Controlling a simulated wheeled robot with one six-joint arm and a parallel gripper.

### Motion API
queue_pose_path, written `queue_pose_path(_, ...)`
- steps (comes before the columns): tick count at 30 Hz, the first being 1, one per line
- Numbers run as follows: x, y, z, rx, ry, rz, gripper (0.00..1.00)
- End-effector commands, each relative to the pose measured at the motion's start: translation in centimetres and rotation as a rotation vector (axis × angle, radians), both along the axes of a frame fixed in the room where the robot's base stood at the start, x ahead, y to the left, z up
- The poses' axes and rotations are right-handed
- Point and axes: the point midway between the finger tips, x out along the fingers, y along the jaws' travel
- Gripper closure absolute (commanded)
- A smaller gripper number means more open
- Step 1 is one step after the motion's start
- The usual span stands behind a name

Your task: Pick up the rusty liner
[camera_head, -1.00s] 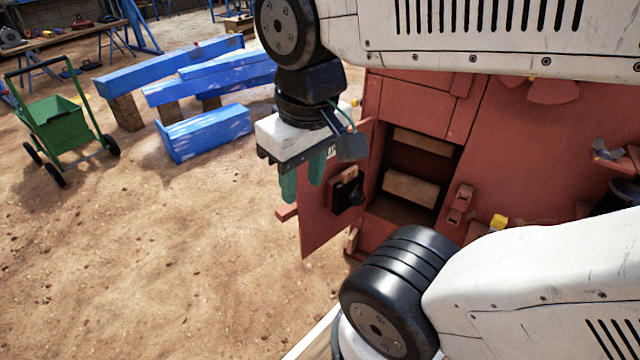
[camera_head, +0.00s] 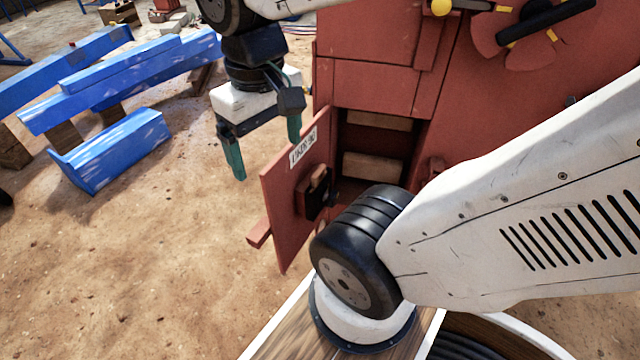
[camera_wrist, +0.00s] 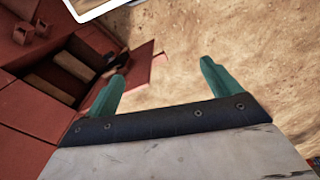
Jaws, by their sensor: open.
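The red crusher body (camera_head: 372,95) has a square opening low on its side. Inside the opening lie a brownish block (camera_head: 372,167) and, above it, another (camera_head: 380,119); both also show at the left in the wrist view (camera_wrist: 50,88). I cannot tell whether either is the rusty liner, as the dark interior is partly hidden. The red door (camera_head: 285,200) stands swung open, with a label and a black latch. My gripper (camera_head: 266,158) is open and empty, its green fingers apart, left of the opening and near the door. The fingers also show in the wrist view (camera_wrist: 162,69).
Several blue beams (camera_head: 115,152) lie on the sandy ground (camera_head: 150,270) at the left, some on wooden blocks. A flywheel (camera_head: 525,38) is on the crusher at upper right. Bare ground lies between beams and door.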

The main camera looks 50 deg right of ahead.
Motion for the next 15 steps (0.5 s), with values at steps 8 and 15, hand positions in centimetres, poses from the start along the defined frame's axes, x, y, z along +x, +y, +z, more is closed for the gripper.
queue_pose_path(8, 4.5, -7.6, -6.3, 0.053, 0.17, -0.156, 0.11)
queue_pose_path(15, 7.0, -15.5, -14.2, 0.11, 0.207, -0.162, 0.11)
